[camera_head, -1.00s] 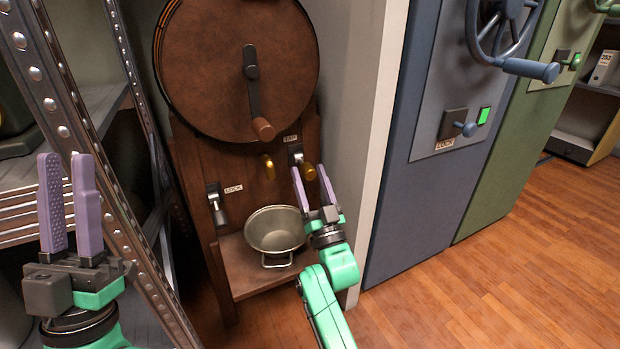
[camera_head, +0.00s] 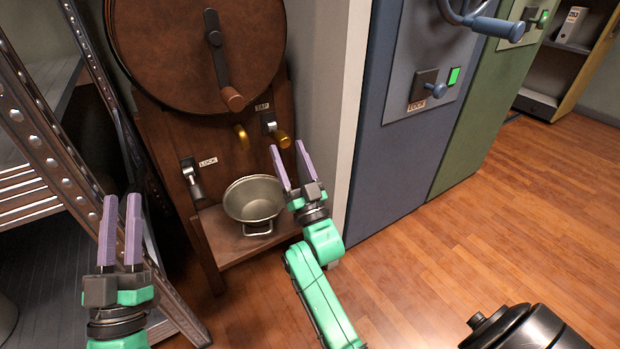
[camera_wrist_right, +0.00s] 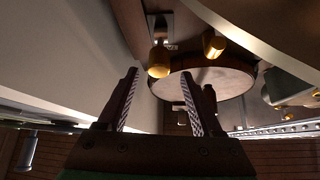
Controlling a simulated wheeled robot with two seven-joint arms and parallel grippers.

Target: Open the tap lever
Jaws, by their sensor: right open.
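The tap lever (camera_head: 283,139) is a gold knob on a dark plate under the TAP label, on the brown wooden stand. It shows in the right wrist view (camera_wrist_right: 158,60) too, ahead of the fingers. My right gripper (camera_head: 287,153) is open and empty, its fingertips near the knob in the head view. In the right wrist view the gripper (camera_wrist_right: 161,88) has the knob beyond its fingertips, between them in the picture; contact is not visible. My left gripper (camera_head: 121,198) stands at lower left, its fingers slightly apart with nothing between them.
A gold spout (camera_head: 242,137) is left of the lever, above a metal pot (camera_head: 255,199) on the stand's shelf. A LOCK lever (camera_head: 191,178) and round drum (camera_head: 200,50) are close. A metal rack (camera_head: 60,150) stands left; a blue cabinet (camera_head: 395,160) stands right.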

